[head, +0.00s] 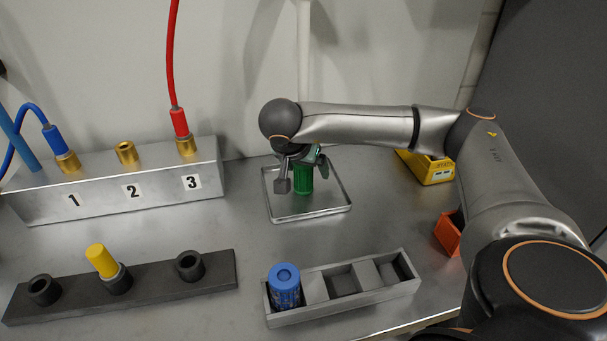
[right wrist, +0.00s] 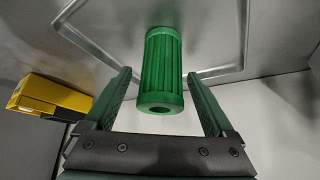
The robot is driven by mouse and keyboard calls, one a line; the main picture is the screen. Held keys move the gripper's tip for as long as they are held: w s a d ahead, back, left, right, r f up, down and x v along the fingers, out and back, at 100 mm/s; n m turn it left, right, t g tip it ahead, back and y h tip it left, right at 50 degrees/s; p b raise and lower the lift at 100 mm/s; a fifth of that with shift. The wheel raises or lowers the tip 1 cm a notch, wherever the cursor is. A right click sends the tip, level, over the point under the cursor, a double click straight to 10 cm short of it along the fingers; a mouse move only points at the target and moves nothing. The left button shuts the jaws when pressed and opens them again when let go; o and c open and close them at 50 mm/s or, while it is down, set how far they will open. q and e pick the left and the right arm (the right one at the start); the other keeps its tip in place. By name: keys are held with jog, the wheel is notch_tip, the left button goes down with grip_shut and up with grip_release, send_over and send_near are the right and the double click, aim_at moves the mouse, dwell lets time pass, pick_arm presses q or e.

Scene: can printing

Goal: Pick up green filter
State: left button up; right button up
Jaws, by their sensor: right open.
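The green filter (head: 303,178) is a ribbed green cylinder standing on a shallow metal tray (head: 331,207) at the centre of the table. In the right wrist view the green filter (right wrist: 162,68) lies between the fingers, with visible gaps on both sides. My right gripper (head: 302,176) is at the filter, one finger to each side of it. It is open and not gripping, and it also shows in the right wrist view (right wrist: 163,98). My left gripper is not in view.
A blue filter (head: 285,287) stands in the left slot of a grey holder (head: 338,312); two slots are empty. A black rack (head: 60,304) holds a yellow plug (head: 101,260). A numbered metal block (head: 105,206) stands back left. A yellow box (head: 427,168) and orange bin (head: 447,234) sit right.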

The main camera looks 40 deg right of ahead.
jog(key=shift+w+d+f, duration=0.1)
jog(key=shift+f, duration=0.05)
grip_shut()
dwell(0.7)
